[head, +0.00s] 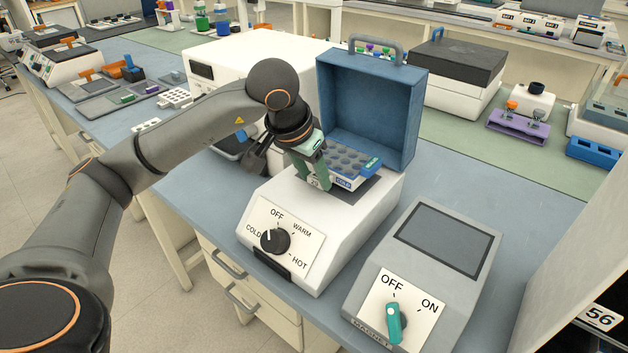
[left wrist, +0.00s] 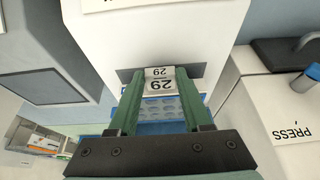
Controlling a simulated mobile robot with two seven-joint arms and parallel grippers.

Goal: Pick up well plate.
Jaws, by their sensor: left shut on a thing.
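The blue well plate (head: 350,158), with rows of round grey wells, sits on the white device (head: 330,225) under its raised blue lid (head: 365,110). My left gripper (head: 318,180) is at the plate's near left edge, shut on it. In the left wrist view the two green fingers (left wrist: 158,82) lie on either side of a white label reading 29, with the blue wells of the plate (left wrist: 160,108) between them. The fingers and arm hide the plate's left part in the head view. A clear gap under the plate cannot be made out. My right gripper is not in view.
The device's dial (head: 275,241) points toward OFF or COLD. A grey device (head: 425,270) with a teal switch stands to the right. A large white box (head: 255,65) stands behind my arm. The upright lid borders the plate's far side.

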